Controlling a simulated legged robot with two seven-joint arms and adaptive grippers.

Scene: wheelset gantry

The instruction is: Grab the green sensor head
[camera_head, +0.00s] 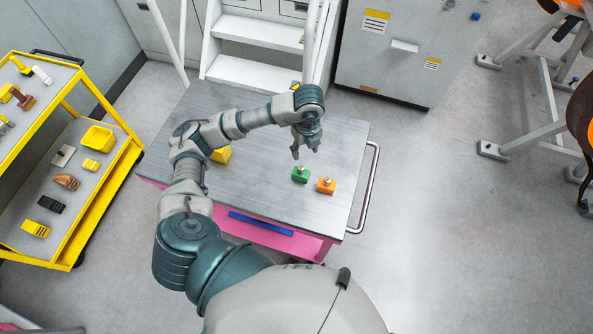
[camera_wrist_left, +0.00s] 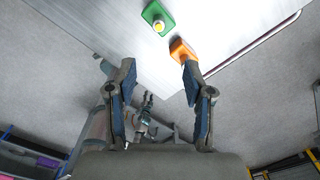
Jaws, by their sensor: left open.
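The green sensor head (camera_head: 300,174) is a small green block with a light round knob on top. It sits on the grey top of the pink cart (camera_head: 250,190), near its right side. It also shows in the left wrist view (camera_wrist_left: 158,16) at the top, beyond the fingertips. An orange block of like shape (camera_head: 326,186) stands just right of it. My left gripper (camera_head: 306,151) is open and empty, above and just behind the green head in the head view. The left wrist view shows its two fingers (camera_wrist_left: 158,80) apart with nothing between them.
A yellow object (camera_head: 221,155) lies on the cart top, partly behind my left arm. A metal handle (camera_head: 368,190) runs along the cart's right edge. A yellow shelf trolley (camera_head: 100,200) with tools stands left. White steps (camera_head: 255,70) and a grey cabinet (camera_head: 390,70) stand behind.

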